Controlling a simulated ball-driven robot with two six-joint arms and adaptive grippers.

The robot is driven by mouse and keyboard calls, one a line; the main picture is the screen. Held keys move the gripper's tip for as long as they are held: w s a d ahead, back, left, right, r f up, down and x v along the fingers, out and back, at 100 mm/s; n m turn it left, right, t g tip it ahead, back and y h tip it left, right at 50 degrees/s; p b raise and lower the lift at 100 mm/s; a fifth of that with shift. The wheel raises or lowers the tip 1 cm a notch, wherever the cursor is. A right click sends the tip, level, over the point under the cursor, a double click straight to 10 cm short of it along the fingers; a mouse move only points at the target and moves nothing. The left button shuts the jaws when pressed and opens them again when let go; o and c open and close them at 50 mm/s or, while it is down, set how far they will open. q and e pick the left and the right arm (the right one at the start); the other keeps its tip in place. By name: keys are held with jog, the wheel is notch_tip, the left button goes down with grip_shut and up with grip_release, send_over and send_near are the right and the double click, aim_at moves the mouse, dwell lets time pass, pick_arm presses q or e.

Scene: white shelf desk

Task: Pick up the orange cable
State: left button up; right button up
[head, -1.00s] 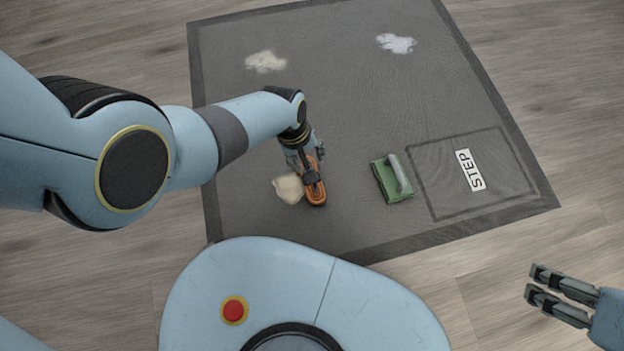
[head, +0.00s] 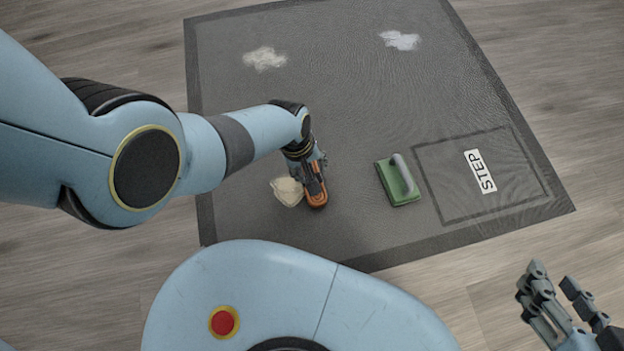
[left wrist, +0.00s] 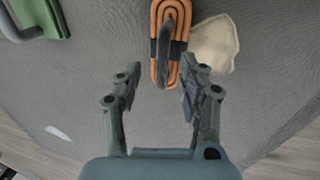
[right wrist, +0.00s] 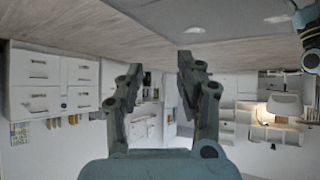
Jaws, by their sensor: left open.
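The orange cable (head: 317,199) is a coiled bundle with a dark band and handle across it, lying on the grey mat (head: 340,110). My left gripper (head: 313,182) is right over it in the head view and hides part of it. In the left wrist view the cable (left wrist: 158,62) lies just beyond the left fingertips (left wrist: 159,72), which are open, apart and empty. My right gripper (head: 553,275) is at the lower right of the head view, off the mat. Its fingers (right wrist: 158,66) are apart with nothing between them.
A cream cloth-like patch (head: 287,191) lies just left of the cable. Two pale patches (head: 264,59) (head: 400,40) mark the far mat. The middle of the mat is clear.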

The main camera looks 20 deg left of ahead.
aim_at(312, 172)
pick_arm(q)
jog(key=shift+s+f, duration=0.1)
jog(key=shift+f, duration=0.5)
jog(key=shift+d+f+b, duration=0.2)
jog(key=shift+f+b, duration=0.8)
jog(key=shift+b, duration=0.15)
jog(key=shift+w, duration=0.2)
pick_arm(e)
jog(key=w+a+r+t, duration=0.1)
jog(key=w+r+t, duration=0.4)
jog(key=r, duration=0.2)
jog(key=shift+w+n+t+y, duration=0.35)
jog(key=shift+n+t+y, duration=0.05)
jog(key=shift+r, duration=0.1)
pick_arm(q)
grip_shut()
